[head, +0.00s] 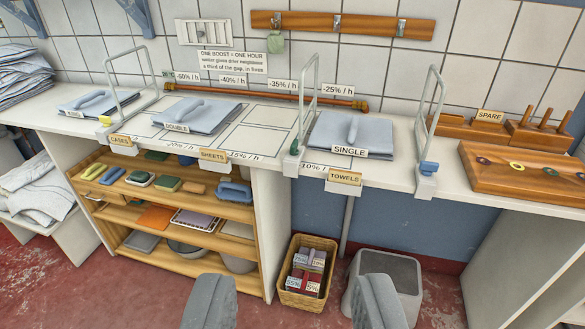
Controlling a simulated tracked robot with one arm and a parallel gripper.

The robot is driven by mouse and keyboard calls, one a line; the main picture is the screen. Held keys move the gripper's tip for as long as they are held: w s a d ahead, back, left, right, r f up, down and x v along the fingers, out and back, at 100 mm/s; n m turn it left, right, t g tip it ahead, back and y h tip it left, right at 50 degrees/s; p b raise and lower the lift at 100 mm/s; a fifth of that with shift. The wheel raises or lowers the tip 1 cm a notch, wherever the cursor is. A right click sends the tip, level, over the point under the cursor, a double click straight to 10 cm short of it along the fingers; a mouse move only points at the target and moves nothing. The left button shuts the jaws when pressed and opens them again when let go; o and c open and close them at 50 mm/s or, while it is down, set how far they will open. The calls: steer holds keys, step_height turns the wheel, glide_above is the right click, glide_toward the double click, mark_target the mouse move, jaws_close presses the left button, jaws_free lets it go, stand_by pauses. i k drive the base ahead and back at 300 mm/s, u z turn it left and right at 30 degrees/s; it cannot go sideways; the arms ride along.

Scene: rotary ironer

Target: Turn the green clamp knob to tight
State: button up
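The small dark green knob (294,147) sits at the front foot of the middle wire divider (311,95), on the front edge of the white counter. It is too small to tell how far it is turned. A yellow knob (105,121) is on the left divider and a blue knob (428,168) on the right divider. My gripper (294,285) is open and empty, its two grey fingers wide apart at the bottom of the view. It is apart from the green knob, which shows higher in the picture between the fingers.
A folded pad labelled SINGLE (352,137) lies right of the middle divider, and one labelled DOUBLE (198,115) lies to its left. Below are a wooden shelf (165,214), a wicker basket (307,274) and a grey stool (384,278).

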mark_target(294, 151)
steer(key=z, duration=0.8)
steer(key=i, duration=1.85)
steer(key=u, duration=0.45)
